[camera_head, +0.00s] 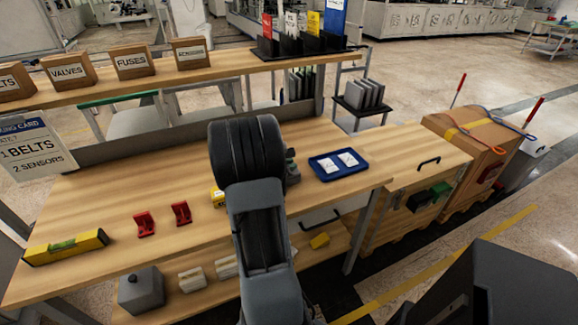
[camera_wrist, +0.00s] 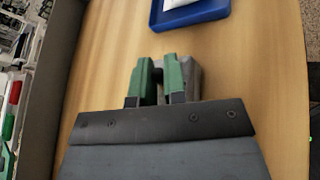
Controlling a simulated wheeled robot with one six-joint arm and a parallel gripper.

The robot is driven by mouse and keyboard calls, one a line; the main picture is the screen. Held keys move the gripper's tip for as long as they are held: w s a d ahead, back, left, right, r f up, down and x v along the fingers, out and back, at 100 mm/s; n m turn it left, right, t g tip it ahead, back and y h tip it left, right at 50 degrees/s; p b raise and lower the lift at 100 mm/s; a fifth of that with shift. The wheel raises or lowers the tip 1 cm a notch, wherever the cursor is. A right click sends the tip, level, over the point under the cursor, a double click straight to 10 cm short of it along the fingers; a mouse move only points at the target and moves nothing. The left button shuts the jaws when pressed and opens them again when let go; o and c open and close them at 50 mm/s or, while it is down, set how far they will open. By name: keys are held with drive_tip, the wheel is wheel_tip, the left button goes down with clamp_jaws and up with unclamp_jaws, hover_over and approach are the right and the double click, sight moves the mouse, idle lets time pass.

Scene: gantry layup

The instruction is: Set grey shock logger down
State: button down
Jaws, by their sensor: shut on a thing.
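My gripper (camera_wrist: 158,72), with green fingers, shows in the wrist view. It is shut on the grey shock logger (camera_wrist: 192,80), whose grey body shows between and to the right of the fingers. The wooden bench top (camera_wrist: 258,90) lies below; I cannot tell whether the logger touches it. In the head view my arm covers most of the gripper, and a small grey part at the arm's right side may be the logger or the gripper.
A blue tray (camera_head: 336,175) with white packets lies just to the right; it is also at the top of the wrist view (camera_wrist: 190,20). Two red holders (camera_head: 181,213), a yellow level (camera_head: 66,247) and a yellow item (camera_head: 217,198) lie left. Bench top between them is clear.

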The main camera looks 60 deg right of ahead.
drive_tip(key=c, duration=1.2)
unclamp_jaws()
drive_tip(key=a+r+m+t+y, duration=0.1)
drive_tip(key=a+m+t+y, duration=0.1)
drive_tip(key=a, duration=1.2)
drive_tip(key=w+a+r+m+t+y, duration=0.1)
drive_tip(key=a+m+y, duration=0.3)
drive_tip(key=a, duration=1.1)
drive_tip(key=w+a+r+m+t+y, duration=0.1)
drive_tip(key=a+r+m+t+y, duration=0.2)
drive_tip(key=a+y, duration=0.4)
drive_tip(key=shift+a+r+m+t, duration=0.1)
drive_tip(key=shift+a+m+t, duration=0.15)
drive_tip(key=shift+a, duration=1.6)
drive_tip(key=shift+a+r+m+t, duration=0.15)
drive_tip(key=shift+a+m, duration=0.2)
drive_tip(key=shift+a, duration=1.45)
